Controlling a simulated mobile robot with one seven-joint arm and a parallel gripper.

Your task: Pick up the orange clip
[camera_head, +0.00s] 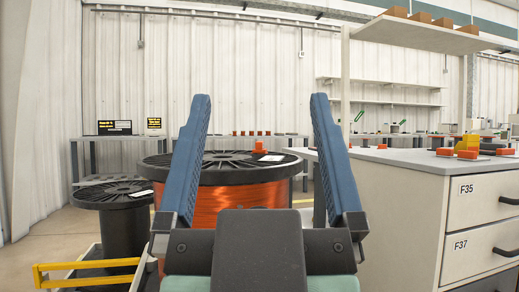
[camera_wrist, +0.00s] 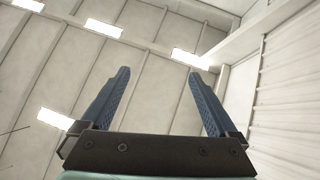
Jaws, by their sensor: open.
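A small orange piece that looks like the orange clip (camera_head: 259,148) sits on the black top flange of a large spool (camera_head: 226,172) wound with orange wire. It shows between my gripper's fingers in the head view. My gripper (camera_head: 260,97) is open and empty, its two blue fingers spread apart and pointing up in the picture. The spool and piece appear beyond it, with no contact visible. In the wrist view my gripper (camera_wrist: 159,73) is also open, with only wall and ceiling behind it. The wrist view does not show the orange piece.
A smaller black spool (camera_head: 113,197) stands at left behind a yellow rail (camera_head: 85,264). A drawer workbench (camera_head: 400,160) at right bears red and yellow blocks (camera_head: 467,146). A row of small orange-red items stands on the back bench. Shelves rise above the right workbench.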

